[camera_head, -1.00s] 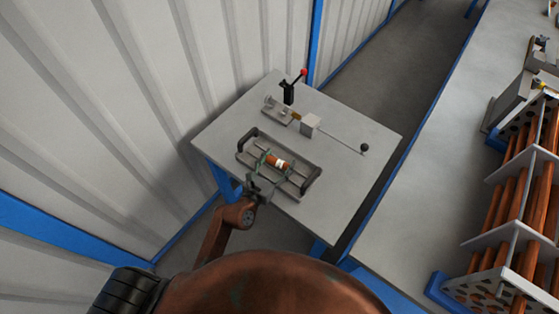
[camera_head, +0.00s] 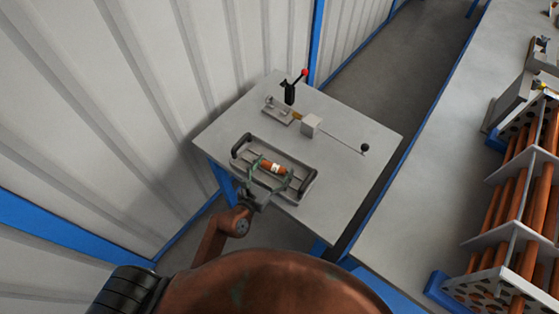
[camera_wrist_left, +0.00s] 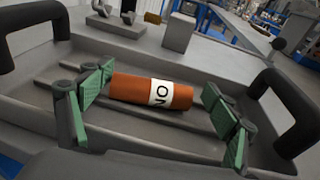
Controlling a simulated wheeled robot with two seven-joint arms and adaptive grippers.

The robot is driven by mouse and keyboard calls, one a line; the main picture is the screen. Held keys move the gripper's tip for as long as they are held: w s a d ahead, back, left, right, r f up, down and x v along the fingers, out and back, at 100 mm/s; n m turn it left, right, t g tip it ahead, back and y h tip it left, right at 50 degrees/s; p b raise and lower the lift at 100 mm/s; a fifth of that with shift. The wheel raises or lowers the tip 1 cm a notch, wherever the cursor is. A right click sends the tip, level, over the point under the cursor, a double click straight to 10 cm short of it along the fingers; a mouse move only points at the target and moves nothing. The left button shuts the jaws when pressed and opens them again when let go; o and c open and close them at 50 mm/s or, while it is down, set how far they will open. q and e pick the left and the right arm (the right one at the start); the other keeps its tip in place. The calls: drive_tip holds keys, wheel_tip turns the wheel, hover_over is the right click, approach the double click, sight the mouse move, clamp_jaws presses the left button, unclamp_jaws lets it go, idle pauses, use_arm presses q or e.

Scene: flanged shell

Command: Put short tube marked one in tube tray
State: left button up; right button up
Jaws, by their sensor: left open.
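The short orange-brown tube (camera_head: 273,168) with a white label lies in the grey tube tray (camera_head: 305,193), across its middle. The tray (camera_wrist_left: 70,72) has long ridges and a black handle at each end. My left gripper (camera_head: 270,177) is open, its green-padded fingers apart beyond the two ends of the tube, with gaps visible in the wrist view (camera_wrist_left: 158,104). My right gripper is out of view.
Behind the tray on the grey table (camera_head: 225,135) stand a clamp with a red-tipped lever (camera_head: 290,92), a grey block (camera_head: 311,125) and a rod with a black ball (camera_head: 365,148). A rack of long tubes (camera_head: 515,210) is at the right.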

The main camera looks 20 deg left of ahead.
sight(263, 184)
use_arm(q)
drive_tip(key=v, duration=0.8)
drive_tip(key=shift+s+r+p, duration=0.15)
drive_tip(key=shift+s+p, duration=0.05)
drive_tip(key=shift+p, duration=0.1)
drive_tip(key=shift+s, duration=0.15)
drive_tip(key=shift+r, duration=0.1)
drive_tip(key=shift+c, duration=0.3)
